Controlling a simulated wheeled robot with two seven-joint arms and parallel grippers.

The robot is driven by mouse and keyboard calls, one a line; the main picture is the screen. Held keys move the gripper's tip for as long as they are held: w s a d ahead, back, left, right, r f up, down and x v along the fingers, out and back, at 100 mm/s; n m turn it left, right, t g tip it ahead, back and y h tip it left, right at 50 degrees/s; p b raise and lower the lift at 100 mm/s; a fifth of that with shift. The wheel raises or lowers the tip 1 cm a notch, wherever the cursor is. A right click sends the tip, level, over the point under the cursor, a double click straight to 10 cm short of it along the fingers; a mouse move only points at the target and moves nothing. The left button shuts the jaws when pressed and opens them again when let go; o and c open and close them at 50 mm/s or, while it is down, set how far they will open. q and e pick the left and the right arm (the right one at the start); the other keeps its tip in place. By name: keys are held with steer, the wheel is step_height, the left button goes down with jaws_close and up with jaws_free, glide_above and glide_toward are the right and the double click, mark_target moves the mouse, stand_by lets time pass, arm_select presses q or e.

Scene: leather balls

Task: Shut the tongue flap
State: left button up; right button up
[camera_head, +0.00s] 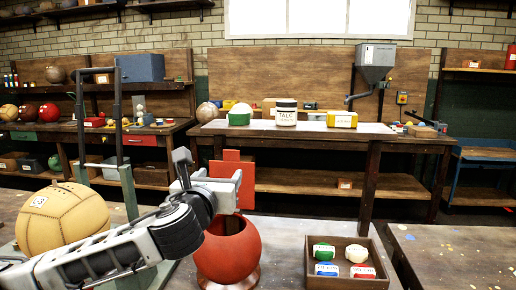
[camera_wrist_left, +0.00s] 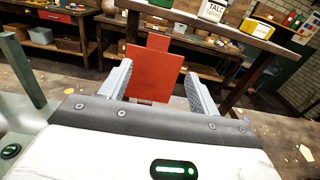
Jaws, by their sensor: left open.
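A red-orange leather ball (camera_head: 229,254) sits on a round base at the front centre, with a dark opening in its top. Its red tongue flap (camera_head: 228,169) stands upright above the opening, a flat panel with a narrower tab at the top. My left gripper (camera_head: 212,178) is open at the flap, partly in front of it. In the left wrist view, the flap (camera_wrist_left: 153,73) shows between the two spread fingers, with gaps on both sides. The ball's body is hidden in that view. My right gripper is in neither view.
A tan ball (camera_head: 60,220) rests at left beside a green-grey upright frame (camera_head: 125,180). A brown tray (camera_head: 345,252) with small coloured items stands right of the red ball. A back bench (camera_head: 300,128) holds a talc tub (camera_head: 286,112) and boxes.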

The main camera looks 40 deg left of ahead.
mark_target(231, 155)
arm_select(q)
steer(key=p+x, duration=0.1)
steer(key=x, duration=0.3)
steer(key=p+x, duration=0.1)
steer(key=x, duration=0.4)
steer(key=p+x, duration=0.1)
steer(key=x, duration=0.3)
steer(key=shift+w+a+r, duration=0.25)
steer(key=shift+a+r, duration=0.15)
steer(key=shift+w+a, duration=0.3)
steer(key=shift+w, duration=0.3)
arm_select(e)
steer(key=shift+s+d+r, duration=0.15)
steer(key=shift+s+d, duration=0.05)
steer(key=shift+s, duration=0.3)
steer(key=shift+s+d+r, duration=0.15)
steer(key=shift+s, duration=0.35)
